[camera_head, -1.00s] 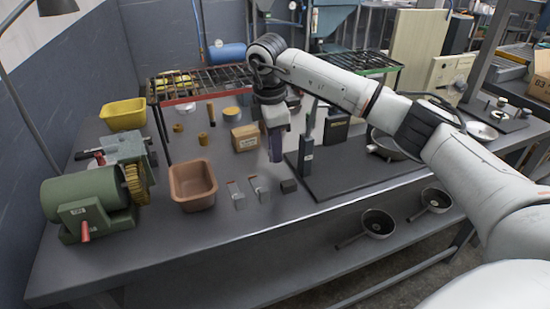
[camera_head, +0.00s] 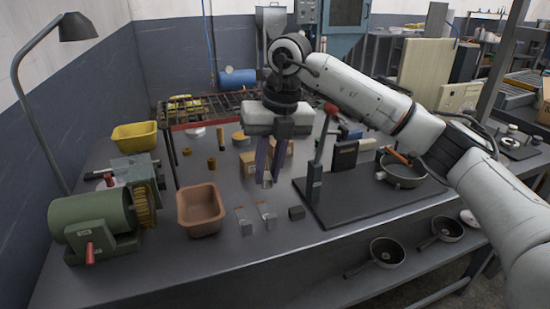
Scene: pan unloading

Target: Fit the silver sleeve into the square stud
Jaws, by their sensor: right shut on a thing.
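My right gripper (camera_head: 268,181) points down above the middle of the bench, with its two dark fingers seen from the broad side. It is shut on a small silvery piece (camera_head: 267,182), which looks like the silver sleeve; the fingers hide most of it. Two small metal pieces with flat plates, a left one (camera_head: 243,221) and a right one (camera_head: 266,216), lie on the bench in front of and below the gripper. A small dark square block (camera_head: 296,213) sits to their right. I cannot tell which of these is the square stud. My left gripper is out of view.
A brown bin (camera_head: 186,217) stands left of the metal pieces, with a green grinder (camera_head: 90,222) further left. A lever press (camera_head: 314,180) stands on a dark plate at right. The front of the bench is clear.

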